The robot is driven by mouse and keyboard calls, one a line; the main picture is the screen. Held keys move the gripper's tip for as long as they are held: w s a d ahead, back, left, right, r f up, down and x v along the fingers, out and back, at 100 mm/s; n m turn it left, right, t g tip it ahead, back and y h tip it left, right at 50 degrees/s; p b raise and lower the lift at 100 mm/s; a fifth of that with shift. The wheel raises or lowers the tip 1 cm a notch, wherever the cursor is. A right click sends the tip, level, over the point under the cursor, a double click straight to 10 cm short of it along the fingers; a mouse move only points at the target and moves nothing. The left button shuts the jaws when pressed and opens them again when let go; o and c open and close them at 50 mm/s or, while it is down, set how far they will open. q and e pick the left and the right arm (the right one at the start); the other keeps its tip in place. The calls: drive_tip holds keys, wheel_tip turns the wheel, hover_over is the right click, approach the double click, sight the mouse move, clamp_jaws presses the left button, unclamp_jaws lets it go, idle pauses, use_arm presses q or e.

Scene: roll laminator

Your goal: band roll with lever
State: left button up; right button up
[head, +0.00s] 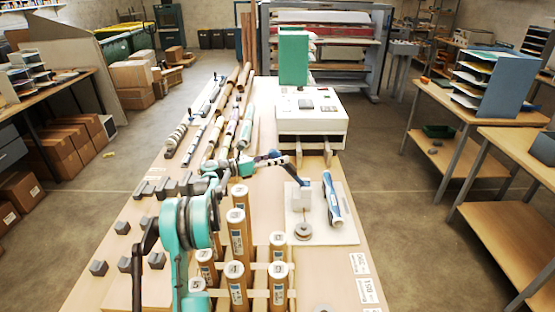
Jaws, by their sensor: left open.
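A white board (345,236) lies on the long table right of its middle. On it stand a pale block (302,198), a grey round disc (303,230) and a blue-and-white roll (333,199) that lies slanted at the right. A thin dark bar rises from the block toward my left gripper; I cannot tell where bar and fingers meet. My teal left arm reaches in from the left, and its open gripper (274,157) is behind and left of the block, apart from the roll. I see no band clearly. My right gripper is out of view.
Several upright brown tubes (237,232) stand in a rack in front, left of the board. A white laminator (311,124) stands behind. More rolls (245,128) lie at the back left, and small dark blocks (122,227) along the left edge.

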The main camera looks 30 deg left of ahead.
use_arm(q)
clamp_jaws()
drive_tip(key=shift+r, duration=0.1)
